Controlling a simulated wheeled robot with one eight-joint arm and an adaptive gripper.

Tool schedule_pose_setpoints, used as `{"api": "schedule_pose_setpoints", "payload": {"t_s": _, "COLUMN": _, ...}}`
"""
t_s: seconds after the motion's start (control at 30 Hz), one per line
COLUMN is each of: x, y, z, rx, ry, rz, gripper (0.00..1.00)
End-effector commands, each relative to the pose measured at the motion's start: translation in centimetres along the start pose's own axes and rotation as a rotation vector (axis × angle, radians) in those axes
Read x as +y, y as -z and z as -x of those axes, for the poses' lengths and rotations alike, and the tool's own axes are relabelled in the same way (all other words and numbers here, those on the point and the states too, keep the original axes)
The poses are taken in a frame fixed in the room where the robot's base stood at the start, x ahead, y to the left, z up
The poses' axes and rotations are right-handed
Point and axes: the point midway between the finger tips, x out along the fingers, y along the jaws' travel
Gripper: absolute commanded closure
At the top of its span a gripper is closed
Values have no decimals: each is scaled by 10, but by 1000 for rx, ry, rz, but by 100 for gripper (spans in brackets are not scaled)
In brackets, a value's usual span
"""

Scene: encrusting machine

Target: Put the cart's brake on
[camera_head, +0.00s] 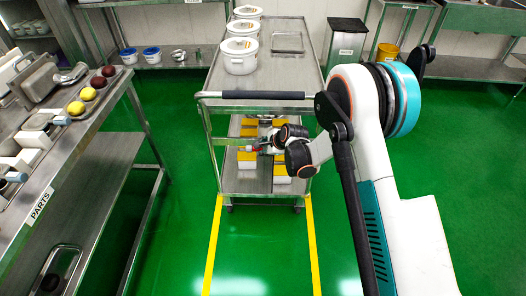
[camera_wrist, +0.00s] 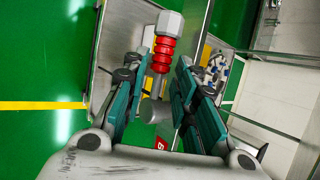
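The steel cart (camera_head: 275,75) stands ahead in the head view, its push handle (camera_head: 262,95) facing me. Its near casters (camera_head: 229,207) are small and dark at floor level; I cannot make out a brake on them. My gripper (camera_head: 253,148) is in front of the cart, below the handle and above the lower shelf, pointing left. In the wrist view my gripper's fingers (camera_wrist: 158,75) are apart. A red ribbed piece (camera_wrist: 162,55) with a grey hex end lies between them, with a grey round part below it; I cannot tell whether the fingers touch these.
Lidded white pots (camera_head: 240,55) stand on the cart top, and yellow-topped containers (camera_head: 247,158) on its lower shelf. A parts table (camera_head: 75,135) is at the left, a bin (camera_head: 346,40) behind at the right. Green floor with yellow lines (camera_head: 213,245) is clear in front.

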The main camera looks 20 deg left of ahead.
Motion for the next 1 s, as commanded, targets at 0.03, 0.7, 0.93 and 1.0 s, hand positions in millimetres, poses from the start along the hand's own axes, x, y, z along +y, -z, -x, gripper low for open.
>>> {"api": "schedule_pose_setpoints", "payload": {"t_s": 0.03, "x": 1, "y": 0, "z": -7, "rx": 0, "ry": 0, "rz": 0, "gripper": 74}}
{"api": "schedule_pose_setpoints", "payload": {"t_s": 0.7, "x": 0, "y": 0, "z": -15, "rx": 0, "ry": 0, "rz": 0, "gripper": 100}}
{"api": "schedule_pose_setpoints", "payload": {"t_s": 0.93, "x": 0, "y": -1, "z": -16, "rx": 13, "ry": -4, "rz": 9, "gripper": 100}}
{"api": "schedule_pose_setpoints", "payload": {"t_s": 1.0, "x": 1, "y": -2, "z": -17, "rx": 29, "ry": -8, "rz": 20, "gripper": 100}}
